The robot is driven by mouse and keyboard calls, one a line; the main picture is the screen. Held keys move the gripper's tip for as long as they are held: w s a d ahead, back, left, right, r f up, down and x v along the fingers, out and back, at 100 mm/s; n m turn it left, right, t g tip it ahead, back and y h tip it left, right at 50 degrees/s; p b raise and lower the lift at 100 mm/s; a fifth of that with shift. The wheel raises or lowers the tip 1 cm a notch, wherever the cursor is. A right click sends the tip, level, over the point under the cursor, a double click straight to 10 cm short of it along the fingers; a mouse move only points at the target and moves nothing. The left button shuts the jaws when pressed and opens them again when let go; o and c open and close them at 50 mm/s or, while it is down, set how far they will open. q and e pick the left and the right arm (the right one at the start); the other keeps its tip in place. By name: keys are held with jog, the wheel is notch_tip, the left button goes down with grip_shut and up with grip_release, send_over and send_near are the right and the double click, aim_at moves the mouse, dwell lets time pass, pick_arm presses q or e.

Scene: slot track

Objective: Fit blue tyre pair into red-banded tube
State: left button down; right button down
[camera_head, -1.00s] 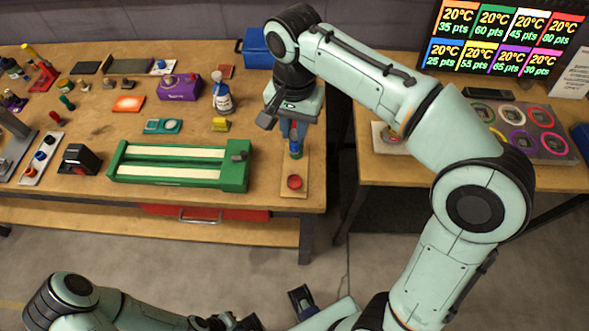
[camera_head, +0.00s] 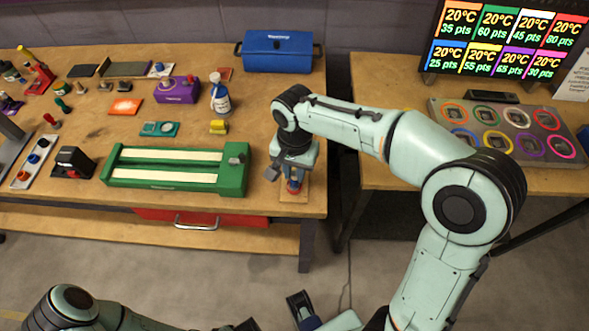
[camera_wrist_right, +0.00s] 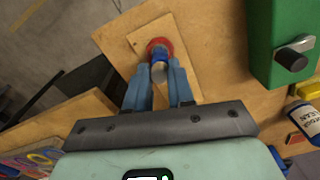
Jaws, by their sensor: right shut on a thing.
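The red-banded tube (camera_wrist_right: 160,46) stands on a small wooden board (camera_wrist_right: 186,40) at the front right corner of the bench; the same board also shows in the head view (camera_head: 296,196). My right gripper (camera_wrist_right: 161,77) is down over it, shut on the blue tyre pair (camera_wrist_right: 159,57). Blue shows right against the red band at the tube's mouth. How far the tyres sit inside the tube is hidden by the fingers and hand. In the head view, my right gripper (camera_head: 294,184) covers most of the tube.
A green slot track (camera_head: 178,171) lies just left of the board. A second table at right holds a grey tray (camera_head: 508,125) with coloured rings. A gap separates the tables.

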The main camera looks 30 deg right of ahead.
aim_at(294, 174)
jog(key=shift+f, duration=0.15)
jog(key=c, duration=1)
grip_release()
notch_tip(294, 174, up, 12)
jog(key=shift+r+p, duration=0.25)
jog(key=shift+p, duration=0.9)
